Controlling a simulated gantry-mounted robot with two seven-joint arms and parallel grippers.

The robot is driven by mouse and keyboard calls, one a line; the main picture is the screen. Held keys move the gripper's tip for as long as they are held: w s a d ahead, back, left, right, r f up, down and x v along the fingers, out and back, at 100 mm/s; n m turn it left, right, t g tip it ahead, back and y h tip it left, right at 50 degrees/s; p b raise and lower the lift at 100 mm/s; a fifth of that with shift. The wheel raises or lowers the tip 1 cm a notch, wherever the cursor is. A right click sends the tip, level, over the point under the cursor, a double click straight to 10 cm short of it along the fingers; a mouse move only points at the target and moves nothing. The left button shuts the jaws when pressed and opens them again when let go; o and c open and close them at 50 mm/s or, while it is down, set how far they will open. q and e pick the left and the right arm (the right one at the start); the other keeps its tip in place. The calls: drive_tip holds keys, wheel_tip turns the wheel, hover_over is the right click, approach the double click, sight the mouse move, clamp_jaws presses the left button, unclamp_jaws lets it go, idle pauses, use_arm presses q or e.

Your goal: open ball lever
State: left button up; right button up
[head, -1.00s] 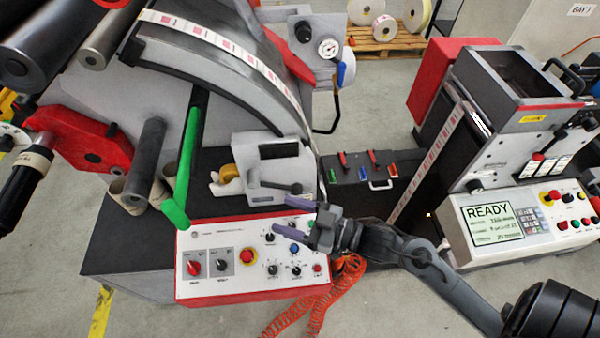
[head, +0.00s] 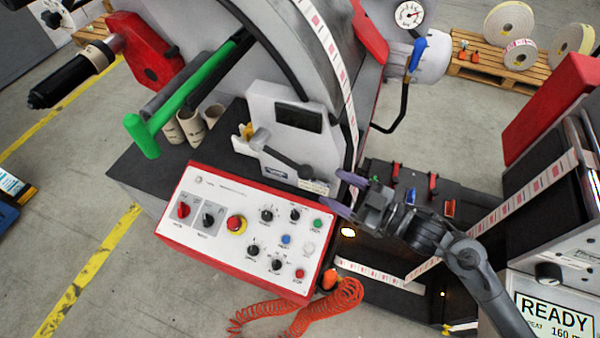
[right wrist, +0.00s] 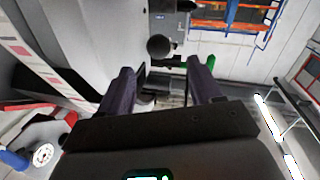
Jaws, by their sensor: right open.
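The ball lever (head: 288,160) is a dark grey arm with a rounded grey end, mounted on the front of a light grey box. My right gripper (head: 343,193) is open and empty, just right of the box, its two purple-grey fingers pointing left toward it. In the right wrist view the open fingers (right wrist: 162,88) show at either side, and a dark ball (right wrist: 158,46) appears beyond the gap between them. Contact with the lever is not visible. My left gripper is not in view.
The control panel (head: 245,235) with knobs and buttons lies below the lever box. A green-handled bar (head: 185,95) sticks out at left. A label web (head: 525,195) runs at right. An orange coiled cord (head: 300,310) hangs below the panel.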

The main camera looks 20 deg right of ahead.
sight(308, 173)
drive_tip(key=x, duration=1)
drive_tip(key=shift+w, duration=0.3)
clamp_jaws()
